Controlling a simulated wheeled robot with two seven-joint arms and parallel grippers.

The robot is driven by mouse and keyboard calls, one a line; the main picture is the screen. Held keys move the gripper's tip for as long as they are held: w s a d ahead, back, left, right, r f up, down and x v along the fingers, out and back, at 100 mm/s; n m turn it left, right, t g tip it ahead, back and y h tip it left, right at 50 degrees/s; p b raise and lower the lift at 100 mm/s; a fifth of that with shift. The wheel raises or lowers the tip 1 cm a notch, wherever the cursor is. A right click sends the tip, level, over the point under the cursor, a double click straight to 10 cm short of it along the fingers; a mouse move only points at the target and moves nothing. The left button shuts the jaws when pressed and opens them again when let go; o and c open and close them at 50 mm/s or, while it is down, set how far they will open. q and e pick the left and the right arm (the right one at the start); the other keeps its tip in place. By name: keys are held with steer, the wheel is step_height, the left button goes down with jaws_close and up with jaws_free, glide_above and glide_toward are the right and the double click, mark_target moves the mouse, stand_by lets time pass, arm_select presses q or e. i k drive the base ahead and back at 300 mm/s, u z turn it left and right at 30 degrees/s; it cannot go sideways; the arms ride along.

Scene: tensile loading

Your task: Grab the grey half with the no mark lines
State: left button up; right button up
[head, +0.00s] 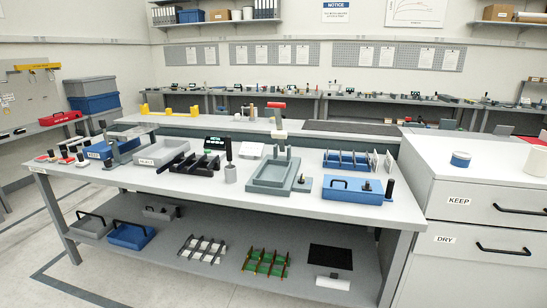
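Neither of my grippers shows in the head view. I cannot pick out a grey half, or any mark lines on one, at this size. The table (225,200) in front carries a grey fixture (268,174) with a shallow basin and upright posts near its middle. A grey labelled bin (160,152) and a blue labelled bin (101,150) stand at its left. A black slotted rack (195,163) is right of the grey bin. A blue slotted rack (347,161) and a blue tray (352,190) are at the right.
A grey cylinder (230,174) with a black upright part stands left of the fixture. White drawers marked KEEP and DRY (460,215) flank the table's right end. The lower shelf (210,275) holds bins and racks. Bare tabletop runs along the front edge.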

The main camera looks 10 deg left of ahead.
mark_target(212, 163)
steer(key=z, duration=0.35)
steer(key=i, duration=1.7)
steer(key=u, duration=0.6)
